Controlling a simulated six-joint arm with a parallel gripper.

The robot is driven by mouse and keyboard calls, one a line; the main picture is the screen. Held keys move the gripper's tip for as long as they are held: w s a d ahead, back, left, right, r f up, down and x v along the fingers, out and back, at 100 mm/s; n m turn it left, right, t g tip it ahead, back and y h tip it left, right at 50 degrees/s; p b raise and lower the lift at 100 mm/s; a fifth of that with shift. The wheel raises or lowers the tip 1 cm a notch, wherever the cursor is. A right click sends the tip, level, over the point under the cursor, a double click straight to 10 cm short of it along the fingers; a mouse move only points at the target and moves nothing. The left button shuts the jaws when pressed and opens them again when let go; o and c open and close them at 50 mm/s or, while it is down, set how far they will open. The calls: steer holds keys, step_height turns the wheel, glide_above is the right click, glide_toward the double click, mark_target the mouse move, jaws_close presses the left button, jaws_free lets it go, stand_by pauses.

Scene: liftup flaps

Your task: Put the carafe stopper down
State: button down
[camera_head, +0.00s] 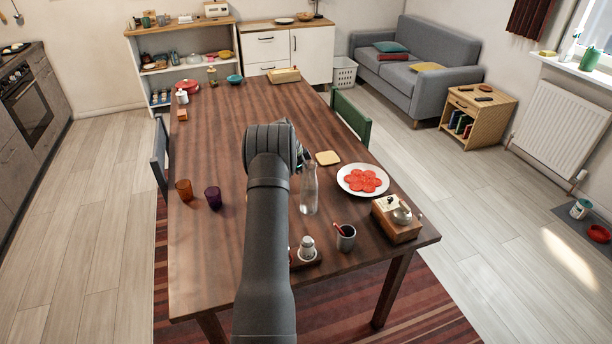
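A clear glass carafe (309,192) stands upright on the brown wooden table (245,105), right of my arm. My gripper (300,163) is beside and just above the carafe's neck, largely hidden behind my own dark wrist. I cannot see whether its fingers are apart or closed. I cannot make out the carafe stopper; it may be hidden by my gripper or arm. Whether the gripper touches the carafe is also unclear.
Right of the carafe are a bread slice (327,158), a plate (344,188) of red slices and a wooden grinder (397,220). Nearer stand a dark cup (346,239) and a shaker (307,246). Amber (184,190) and purple (213,197) glasses stand left. The table's middle-left is clear.

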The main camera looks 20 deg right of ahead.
steer(key=shift+f, duration=0.3)
steer(key=shift+f, duration=0.2)
steer(key=c, duration=1.3)
jaws_free()
steer(key=shift+r, duration=0.1)
steer(key=v, duration=1.2)
steer(key=shift+d+r, duration=0.1)
steer(key=shift+r, duration=0.05)
